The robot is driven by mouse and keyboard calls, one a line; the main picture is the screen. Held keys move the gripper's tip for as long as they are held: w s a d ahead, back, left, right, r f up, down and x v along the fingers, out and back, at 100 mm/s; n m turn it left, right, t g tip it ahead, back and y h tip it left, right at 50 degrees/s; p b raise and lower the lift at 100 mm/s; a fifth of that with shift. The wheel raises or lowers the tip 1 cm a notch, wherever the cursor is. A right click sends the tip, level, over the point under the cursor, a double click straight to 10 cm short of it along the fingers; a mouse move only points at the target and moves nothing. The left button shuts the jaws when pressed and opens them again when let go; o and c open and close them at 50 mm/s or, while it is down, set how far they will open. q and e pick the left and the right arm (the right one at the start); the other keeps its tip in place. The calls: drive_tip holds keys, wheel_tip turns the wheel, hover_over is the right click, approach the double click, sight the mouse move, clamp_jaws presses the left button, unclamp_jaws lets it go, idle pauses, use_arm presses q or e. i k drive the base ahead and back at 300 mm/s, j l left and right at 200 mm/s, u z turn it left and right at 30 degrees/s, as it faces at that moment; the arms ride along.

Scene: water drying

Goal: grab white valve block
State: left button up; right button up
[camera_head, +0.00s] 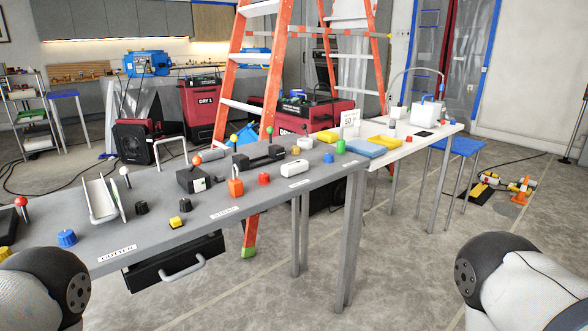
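A white block with rounded ends (294,168) lies on the grey table (150,215), near its front edge and right of a red knob. It looks most like the white valve block. A smaller white piece (305,142) sits a little behind it, beside a black block. My left and right arms show only as dark round joints with white links at the bottom corners. Neither gripper is in view, and nothing visible touches the white block.
Near the white block are a red knob (263,179), an orange block (235,187) and a black dumbbell-shaped part (259,157). A white table (400,145) with blue and yellow cloths adjoins at right. An orange ladder (229,90) stands behind. A drawer (175,264) hangs under the front edge.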

sight(288, 170)
drive_tip(key=i+l+u, duration=0.1)
drive_tip(key=l, duration=0.3)
drive_tip(key=i+l+u, duration=0.15)
drive_tip(key=l, duration=0.25)
drive_tip(key=i+l+u, duration=0.1)
drive_tip(key=l, duration=0.35)
drive_tip(key=i+l+u, duration=0.15)
drive_tip(key=l, duration=0.3)
